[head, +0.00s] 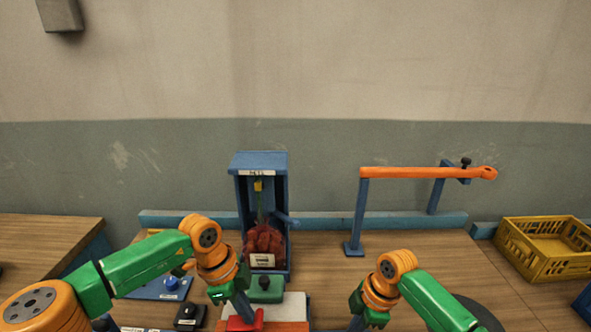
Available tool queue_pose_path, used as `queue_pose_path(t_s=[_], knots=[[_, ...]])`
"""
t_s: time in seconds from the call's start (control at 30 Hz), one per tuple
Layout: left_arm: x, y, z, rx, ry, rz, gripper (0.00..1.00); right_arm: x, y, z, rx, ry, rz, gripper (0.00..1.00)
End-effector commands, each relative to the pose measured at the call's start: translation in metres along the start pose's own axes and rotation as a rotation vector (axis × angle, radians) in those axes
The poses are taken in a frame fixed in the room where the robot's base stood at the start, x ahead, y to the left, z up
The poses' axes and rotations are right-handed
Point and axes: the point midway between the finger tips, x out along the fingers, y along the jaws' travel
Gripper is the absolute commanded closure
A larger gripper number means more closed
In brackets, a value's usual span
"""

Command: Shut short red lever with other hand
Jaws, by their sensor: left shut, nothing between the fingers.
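A short red part, which looks like the short red lever (246,321), sits low in the head view, over a white and orange block (291,312). My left gripper (245,312) points down right at the red part. Its fingers are shut with nothing between them; I cannot tell whether they touch the part. My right gripper (357,322) is to the right of the block, apart from it, at the bottom edge. Its fingertips are too small and cut off to read. A red sack (264,242) with a white label stands in a blue frame (258,161) behind.
A green block (266,290) sits before the sack. An orange bar (425,173) on blue posts stands right of the frame. A blue panel with a knob (171,283) and a black box (189,315) lie left. A yellow crate (543,262) is far right. Bare table lies between.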

Motion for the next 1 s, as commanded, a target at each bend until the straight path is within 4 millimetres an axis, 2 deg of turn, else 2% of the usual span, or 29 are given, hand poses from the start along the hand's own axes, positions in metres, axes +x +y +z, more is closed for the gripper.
queue_pose_path(t_s=[0.33, 0.43, 1.0], knots=[[0.003, 0.0, 0.001, 0.0, -0.001, 0.0, 1.0, 0.001, -0.001, 0.002, 0.002, -0.005, -0.002, 1.0], [-0.002, -0.001, 0.0, 0.0, 0.0, -0.002, 1.0, 0.001, -0.001, 0.002, 0.002, -0.005, -0.002, 1.0], [-0.077, -0.001, -0.019, -0.001, -0.001, -0.002, 1.0, 0.001, -0.001, 0.002, 0.002, -0.005, -0.003, 1.0]])
